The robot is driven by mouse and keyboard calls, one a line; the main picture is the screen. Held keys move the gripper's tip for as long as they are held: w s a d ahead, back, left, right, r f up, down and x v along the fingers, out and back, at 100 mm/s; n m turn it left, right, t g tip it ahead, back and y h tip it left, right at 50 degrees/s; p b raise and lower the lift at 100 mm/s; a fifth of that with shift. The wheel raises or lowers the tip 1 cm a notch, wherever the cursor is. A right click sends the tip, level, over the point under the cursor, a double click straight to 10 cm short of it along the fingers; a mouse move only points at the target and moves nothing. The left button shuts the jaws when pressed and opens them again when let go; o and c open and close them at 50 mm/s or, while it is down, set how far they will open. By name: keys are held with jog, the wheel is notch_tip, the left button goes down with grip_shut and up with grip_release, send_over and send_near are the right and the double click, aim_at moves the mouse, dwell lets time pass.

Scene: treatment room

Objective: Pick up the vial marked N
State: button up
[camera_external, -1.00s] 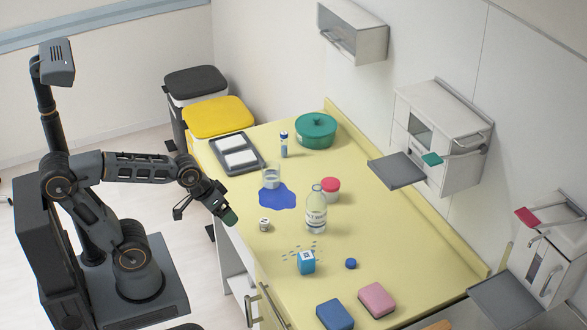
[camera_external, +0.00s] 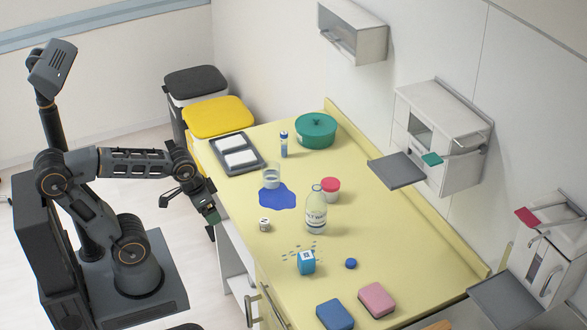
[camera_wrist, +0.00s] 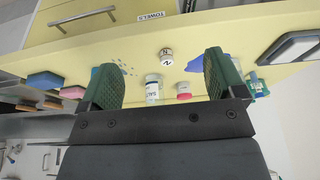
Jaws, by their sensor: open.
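A small white vial (camera_external: 265,224) with a dark mark on it stands on the yellow counter near its front edge, below the blue puddle. In the wrist view the small white vial (camera_wrist: 166,57) shows between and beyond my fingers; its mark is too small to read surely. My gripper (camera_external: 211,214) is open and empty, off the counter's front edge to the left of the vial. In the wrist view the green pads of my gripper (camera_wrist: 163,78) are wide apart, with nothing between them.
A clear labelled bottle (camera_external: 316,213) and a red-lidded jar (camera_external: 330,188) stand behind the vial. A blue puddle (camera_external: 277,196) lies beside a glass (camera_external: 271,178). Counter immediately around the vial is clear.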

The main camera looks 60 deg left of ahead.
jog(key=shift+c, duration=0.3)
jog(key=c, duration=0.4)
jog(key=n+t+h+b, duration=0.75)
jog(key=n+b, duration=0.45)
jog(key=n, duration=1.8)
send_near(263, 221)
jog(key=p+x, duration=0.3)
jog(key=shift+d+r+t+y, duration=0.1)
jog(key=shift+d+t+y, duration=0.15)
jog(key=shift+d, duration=0.15)
jog(key=shift+c, duration=0.2)
jog(key=shift+w+d+f+p, duration=0.35)
jog(key=shift+w+f+p, duration=0.2)
jog(key=shift+w+p, duration=0.1)
jog(key=shift+x, duration=2.6)
